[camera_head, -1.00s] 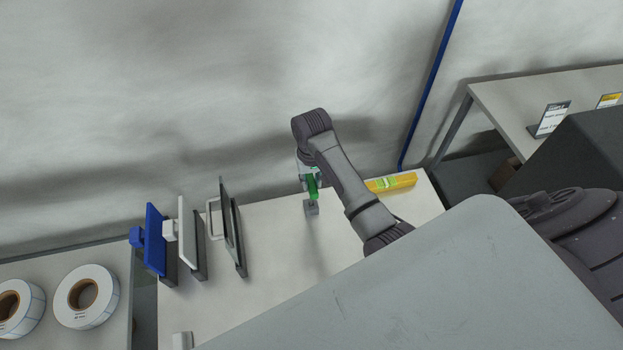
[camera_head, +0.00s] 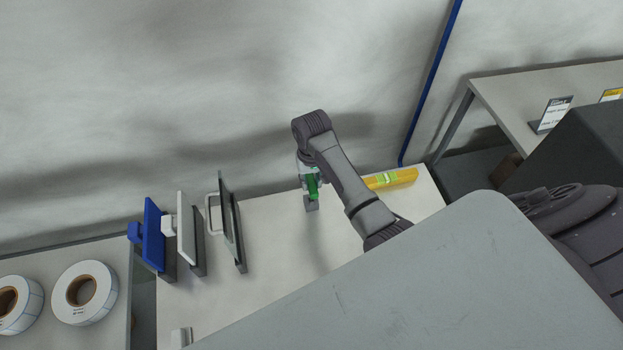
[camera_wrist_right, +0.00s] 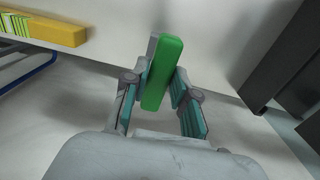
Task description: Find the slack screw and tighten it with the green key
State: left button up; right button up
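The green key (camera_head: 313,187) is a bright green bar between the fingers of my right gripper (camera_head: 309,178). In the right wrist view the teal-padded fingers of the right gripper (camera_wrist_right: 161,80) lie against both sides of the green key (camera_wrist_right: 163,72). A small grey block (camera_head: 311,204) stands at the key's lower end in the head view; whether they touch is unclear. I can make out no screw in either view. My left gripper is not in view.
On the white table (camera_head: 285,280) stand a blue panel (camera_head: 153,236), a white panel (camera_head: 186,230) and a dark framed panel (camera_head: 236,232) to the left. A yellow level (camera_head: 391,180) lies at the back right. Label rolls (camera_head: 84,292) sit on the left table. The table's middle is clear.

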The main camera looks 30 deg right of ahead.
jog(key=o, duration=0.4)
jog(key=shift+c, duration=0.2)
notch_tip(320, 180, up, 12)
dwell(0.5)
dwell(0.4)
